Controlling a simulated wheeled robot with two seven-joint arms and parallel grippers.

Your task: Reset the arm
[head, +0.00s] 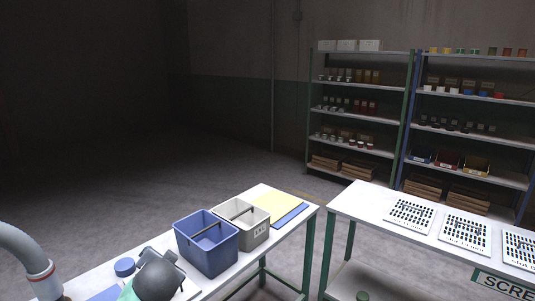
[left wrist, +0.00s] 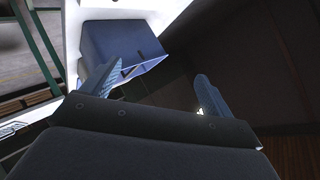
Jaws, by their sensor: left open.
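My left gripper (head: 158,256) is low in the head view, over the near table and just left of the blue bin. In the left wrist view its two fingers (left wrist: 158,82) are spread apart with nothing between them. The blue bin (head: 207,242) stands on the table, and it also shows beyond the left finger in the left wrist view (left wrist: 115,42). Most of my left arm is out of the head view. My right gripper is in neither view.
A grey bin (head: 256,234) with a label stands behind the blue bin. Yellow and blue sheets (head: 280,206) lie at the table's far end. A second table (head: 365,203) holds white trays of small dark parts (head: 410,213). Stocked shelves (head: 362,113) stand behind; floor on the left is clear.

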